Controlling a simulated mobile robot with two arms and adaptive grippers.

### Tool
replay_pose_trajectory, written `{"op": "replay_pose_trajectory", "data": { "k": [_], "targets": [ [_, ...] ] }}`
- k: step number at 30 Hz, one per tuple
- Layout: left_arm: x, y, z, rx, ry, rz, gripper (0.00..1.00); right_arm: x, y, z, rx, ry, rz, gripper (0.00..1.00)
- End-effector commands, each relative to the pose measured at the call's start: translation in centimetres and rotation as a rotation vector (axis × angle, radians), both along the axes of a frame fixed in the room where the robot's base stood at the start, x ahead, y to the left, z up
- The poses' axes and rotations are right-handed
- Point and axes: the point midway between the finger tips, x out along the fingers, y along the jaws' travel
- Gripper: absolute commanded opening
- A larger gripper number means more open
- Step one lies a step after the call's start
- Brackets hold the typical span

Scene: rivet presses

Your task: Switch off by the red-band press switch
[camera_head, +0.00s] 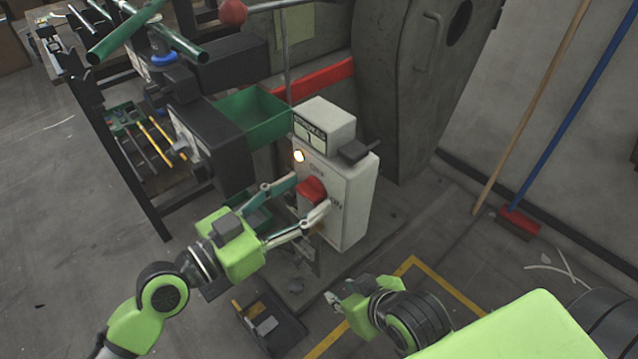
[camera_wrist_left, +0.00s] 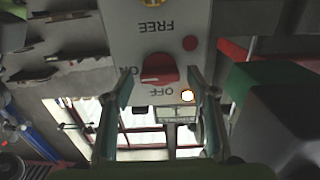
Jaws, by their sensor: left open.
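The switch is a red rotary knob (camera_head: 311,187) on the front of a white control box (camera_head: 350,205), beside a press with a red band (camera_head: 322,78). In the left wrist view, upside down, the red knob (camera_wrist_left: 160,68) lies between the labels ON, OFF and FREE. Its long side lies roughly level, one end near ON. My left gripper (camera_head: 310,192) is open, its fingertips on either side of the knob. In the wrist view a gap shows between the knob and each finger. My right gripper (camera_head: 334,299) is low, near the floor; its fingers are too small to read.
A lit lamp (camera_head: 299,156) glows on the box, under a small display (camera_head: 310,133). A green bin (camera_head: 250,115) and dark machine parts stand left of the box. A dark tray (camera_head: 270,325) lies on the floor below. A broom (camera_head: 520,220) leans at the right.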

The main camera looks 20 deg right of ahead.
Motion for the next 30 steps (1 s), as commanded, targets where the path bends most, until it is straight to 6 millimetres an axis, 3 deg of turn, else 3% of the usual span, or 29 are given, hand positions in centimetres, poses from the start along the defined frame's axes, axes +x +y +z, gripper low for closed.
{"op": "replay_pose_trajectory", "data": {
  "k": [11, 15, 16, 30],
  "targets": [
    [0.01, 0.07, -0.04, 0.001, 0.001, -0.001, 0.53, -0.02, 0.05, -0.01, 0.001, 0.001, 0.001, 0.28],
    [0.00, 0.05, -0.04, 0.001, 0.000, -0.001, 0.19, -0.04, 0.06, -0.02, 0.001, 0.001, 0.001, 0.28],
    [0.01, 0.06, -0.04, 0.001, 0.000, -0.001, 0.14, -0.03, 0.06, -0.03, 0.001, 0.001, 0.001, 0.28],
    [0.05, 0.06, 0.01, -0.027, 0.074, -0.001, 0.14, -0.26, 0.00, -0.12, -0.002, 0.013, 0.000, 0.28]
  ]
}}
